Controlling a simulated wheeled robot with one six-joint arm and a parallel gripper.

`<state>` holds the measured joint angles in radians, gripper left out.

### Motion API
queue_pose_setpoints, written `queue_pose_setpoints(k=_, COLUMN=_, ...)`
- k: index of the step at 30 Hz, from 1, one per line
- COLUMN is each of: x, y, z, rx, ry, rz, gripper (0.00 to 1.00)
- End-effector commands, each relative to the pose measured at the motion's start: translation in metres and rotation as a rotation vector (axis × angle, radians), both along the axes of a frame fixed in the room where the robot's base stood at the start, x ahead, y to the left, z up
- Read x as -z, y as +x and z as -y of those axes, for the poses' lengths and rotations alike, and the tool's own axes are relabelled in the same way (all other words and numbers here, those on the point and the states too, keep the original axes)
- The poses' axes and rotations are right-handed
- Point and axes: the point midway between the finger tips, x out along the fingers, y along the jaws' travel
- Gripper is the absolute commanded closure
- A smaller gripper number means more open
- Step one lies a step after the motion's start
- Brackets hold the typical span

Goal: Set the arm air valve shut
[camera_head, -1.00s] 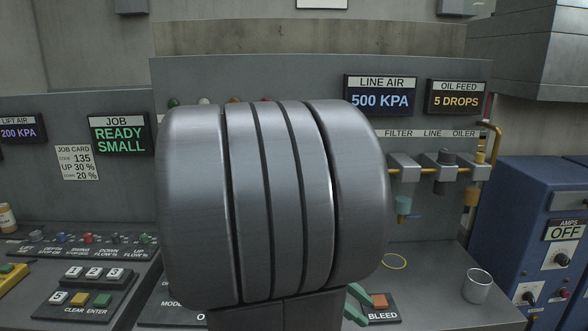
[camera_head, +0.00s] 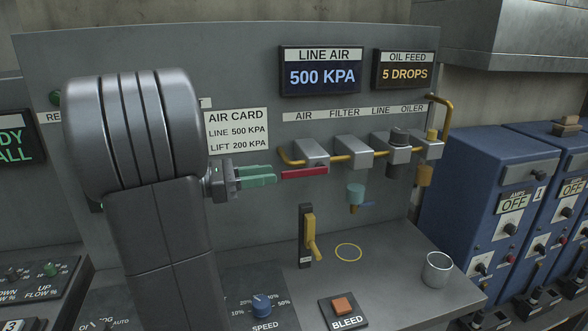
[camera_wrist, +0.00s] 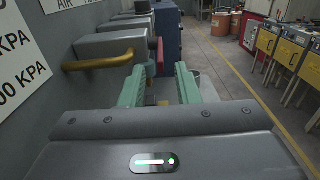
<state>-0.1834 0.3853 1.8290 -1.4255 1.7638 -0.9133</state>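Under the "AIR" label on the panel is a grey valve block (camera_head: 311,150) on the yellow pipe. A red handle (camera_head: 304,173) lies level in front of it, and also shows in the wrist view (camera_wrist: 160,55). My gripper (camera_head: 272,176) has green fingers and is just left of the red handle, at about its height. In the wrist view my gripper (camera_wrist: 160,84) is open and empty, its fingers apart with the red handle beyond the left fingertip. I cannot tell whether they touch. No label in view reads "arm air".
A yellow lever (camera_head: 309,234) on a black plate stands below. Filter bowl (camera_head: 355,194), oiler (camera_head: 425,174) and several valve blocks continue right. The bench holds a metal cup (camera_head: 437,269), yellow ring (camera_head: 348,252) and BLEED button (camera_head: 344,305). The line air display (camera_head: 321,74) reads 500 KPA.

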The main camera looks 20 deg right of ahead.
Motion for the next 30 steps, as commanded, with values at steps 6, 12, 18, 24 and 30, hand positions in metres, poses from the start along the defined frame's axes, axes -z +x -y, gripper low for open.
queue_pose_setpoints(k=6, x=-0.001, y=-0.003, z=0.038, rx=0.004, ry=0.001, rz=0.0, gripper=0.71)
queue_pose_setpoints(k=12, x=0.0, y=-0.004, z=0.062, rx=0.003, ry=0.001, rz=-0.001, gripper=0.71)
queue_pose_setpoints(k=18, x=0.0, y=-0.005, z=0.073, rx=0.0, ry=0.001, rz=-0.001, gripper=0.71)
queue_pose_setpoints(k=24, x=0.001, y=-0.004, z=0.075, rx=-0.001, ry=0.002, rz=-0.001, gripper=0.71)
queue_pose_setpoints(k=30, x=0.0, y=-0.004, z=0.075, rx=-0.001, ry=0.001, rz=0.0, gripper=0.89)
